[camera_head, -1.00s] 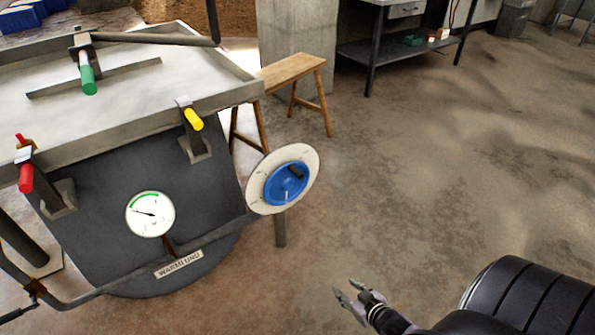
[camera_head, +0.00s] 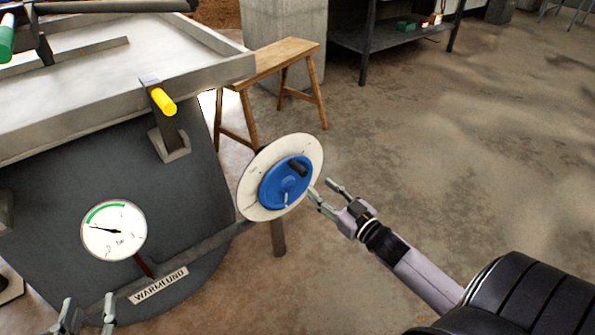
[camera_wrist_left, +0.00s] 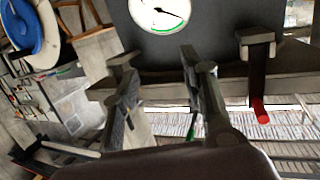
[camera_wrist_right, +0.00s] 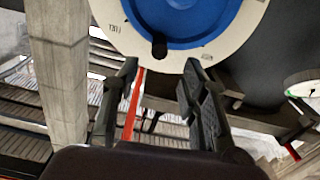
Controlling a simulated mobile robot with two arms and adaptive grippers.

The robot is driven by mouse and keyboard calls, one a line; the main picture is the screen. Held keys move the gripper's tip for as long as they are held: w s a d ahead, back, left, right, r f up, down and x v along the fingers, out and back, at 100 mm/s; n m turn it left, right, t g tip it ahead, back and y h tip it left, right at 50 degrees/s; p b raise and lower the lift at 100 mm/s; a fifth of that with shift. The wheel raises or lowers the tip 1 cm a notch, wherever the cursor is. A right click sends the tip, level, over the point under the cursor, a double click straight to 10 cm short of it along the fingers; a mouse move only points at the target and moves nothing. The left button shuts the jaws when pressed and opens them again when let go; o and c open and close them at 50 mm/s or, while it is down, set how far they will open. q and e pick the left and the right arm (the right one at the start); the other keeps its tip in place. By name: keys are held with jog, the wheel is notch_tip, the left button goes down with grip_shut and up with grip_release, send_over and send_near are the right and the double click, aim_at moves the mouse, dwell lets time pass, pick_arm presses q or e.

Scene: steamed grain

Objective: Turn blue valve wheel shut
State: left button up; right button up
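The blue valve wheel (camera_head: 281,187) sits in front of a round white dial plate (camera_head: 250,207) on the dark vessel's right side. A dark crank knob (camera_head: 298,167) sticks out at its upper right. My right gripper (camera_head: 324,190) is open and empty just right of the wheel, with a visible gap between its fingers. In the right wrist view the blue wheel (camera_wrist_right: 185,22) and its dark knob (camera_wrist_right: 159,46) lie ahead of the fingers (camera_wrist_right: 158,85). My left gripper (camera_head: 88,312) is open and empty at the lower left, below the pressure gauge (camera_head: 113,230).
The vessel carries a name plate (camera_head: 159,285) and a yellow-handled clamp (camera_head: 163,102) under a metal tray (camera_head: 205,83). A wooden bench (camera_head: 270,65) stands behind the wheel. Open concrete floor (camera_head: 420,140) lies to the right.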

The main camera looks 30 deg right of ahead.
aim_at(297, 169)
jog(key=w, duration=0.2)
jog(key=w+b, duration=0.1)
jog(key=w, duration=0.3)
jog(key=shift+w+a, duration=0.15)
jog(key=shift+a, duration=0.1)
jog(key=w+b, duration=0.1)
jog(key=w, duration=0.3)
jog(key=shift+w+a+f+b, duration=0.1)
jog(key=shift+a+b, duration=0.05)
jog(key=shift+b, duration=0.2)
pick_arm(q)
notch_tip(297, 169, up, 13)
jog(key=s+d+t+h, duration=0.1)
jog(key=s+t+h, duration=0.1)
jog(key=t, duration=0.6)
jog(key=shift+d+r+h, duration=0.15)
jog(key=shift+d+h, duration=0.05)
jog(key=shift+h, duration=0.2)
pick_arm(e)
jog(key=shift+w, duration=0.45)
jog(key=shift+c, duration=0.2)
grip_shut()
jog(key=shift+a, duration=0.1)
